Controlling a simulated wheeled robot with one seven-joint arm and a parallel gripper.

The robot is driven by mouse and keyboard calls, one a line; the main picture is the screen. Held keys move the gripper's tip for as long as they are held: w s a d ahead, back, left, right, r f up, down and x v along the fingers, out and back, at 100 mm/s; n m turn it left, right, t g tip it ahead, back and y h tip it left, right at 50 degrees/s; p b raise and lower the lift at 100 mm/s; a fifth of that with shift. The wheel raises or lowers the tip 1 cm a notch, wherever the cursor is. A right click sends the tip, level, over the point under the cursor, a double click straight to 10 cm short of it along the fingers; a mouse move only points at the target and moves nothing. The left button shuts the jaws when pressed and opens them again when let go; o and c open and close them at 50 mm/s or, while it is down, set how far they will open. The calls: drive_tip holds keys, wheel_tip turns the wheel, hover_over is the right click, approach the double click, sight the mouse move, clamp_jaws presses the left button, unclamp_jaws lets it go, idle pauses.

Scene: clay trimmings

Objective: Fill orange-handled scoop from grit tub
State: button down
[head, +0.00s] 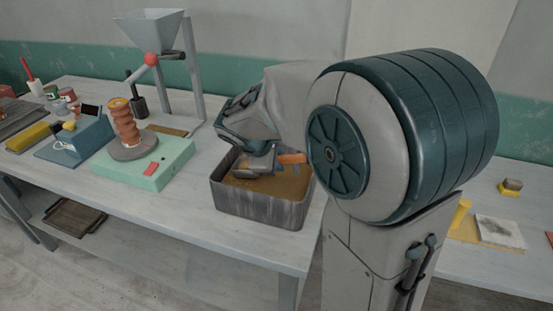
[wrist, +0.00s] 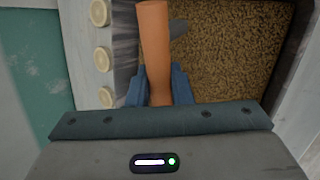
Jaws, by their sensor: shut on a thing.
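The grit tub (head: 258,208) is a grey, worn open box on the table, holding brown granular grit (head: 285,184). In the wrist view the grit (wrist: 235,55) fills the upper right, inside the tub's wall (wrist: 288,62). My gripper (wrist: 160,82) has its blue fingers shut on the orange handle (wrist: 153,40) of the scoop. In the head view my gripper (head: 262,165) is over the tub, and the orange handle (head: 292,158) points right. A grey bit, perhaps the scoop's metal, shows beside the handle. The bowl and its contents are mostly hidden.
A mint-green base (head: 150,168) with an orange ribbed post (head: 124,122) stands left of the tub. Behind it is a grey hopper (head: 152,30) on a stand. Bare tabletop (head: 275,252) lies in front of the tub. Pale round discs (wrist: 102,53) line its side in the wrist view.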

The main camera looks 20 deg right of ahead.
wheel_tip(320, 180, up, 13)
drive_tip(key=p, duration=1)
idle(0.4)
